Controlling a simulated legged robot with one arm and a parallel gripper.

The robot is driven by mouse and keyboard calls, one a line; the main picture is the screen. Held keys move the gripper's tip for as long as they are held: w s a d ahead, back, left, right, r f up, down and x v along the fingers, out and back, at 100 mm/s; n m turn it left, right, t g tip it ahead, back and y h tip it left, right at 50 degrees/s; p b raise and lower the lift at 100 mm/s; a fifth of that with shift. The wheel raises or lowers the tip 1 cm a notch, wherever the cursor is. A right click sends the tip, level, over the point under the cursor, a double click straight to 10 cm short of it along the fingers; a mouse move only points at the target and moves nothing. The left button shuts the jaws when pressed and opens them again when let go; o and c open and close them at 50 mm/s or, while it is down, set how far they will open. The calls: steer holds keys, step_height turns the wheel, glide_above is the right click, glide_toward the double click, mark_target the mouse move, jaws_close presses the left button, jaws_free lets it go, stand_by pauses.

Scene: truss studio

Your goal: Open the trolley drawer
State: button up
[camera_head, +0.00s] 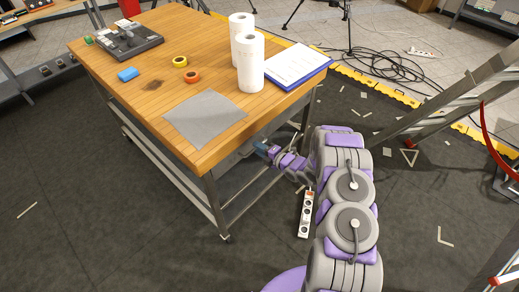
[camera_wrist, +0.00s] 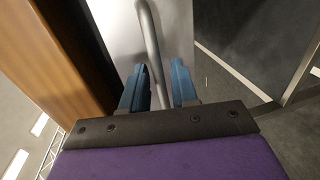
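The trolley (camera_head: 205,190) has a wooden top and a grey metal frame. Its drawer (camera_head: 246,147) sits under the top on the right side, and its front is mostly hidden by my arm in the head view. In the wrist view the grey drawer front (camera_wrist: 177,25) fills the top middle, with a curved metal bar handle (camera_wrist: 151,38) on it. My gripper (camera_wrist: 159,78) has its two blue fingers apart, one on each side of the handle, with gaps visible. In the head view my gripper (camera_head: 268,151) is at the drawer side, below the tabletop edge.
A power strip (camera_head: 305,212) lies on the floor beside my arm. A ladder (camera_head: 450,95) stands at right. The left floor is mostly clear.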

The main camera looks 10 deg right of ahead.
jaws_close()
steer(key=shift+s+f, duration=0.15)
stand_by(0.4)
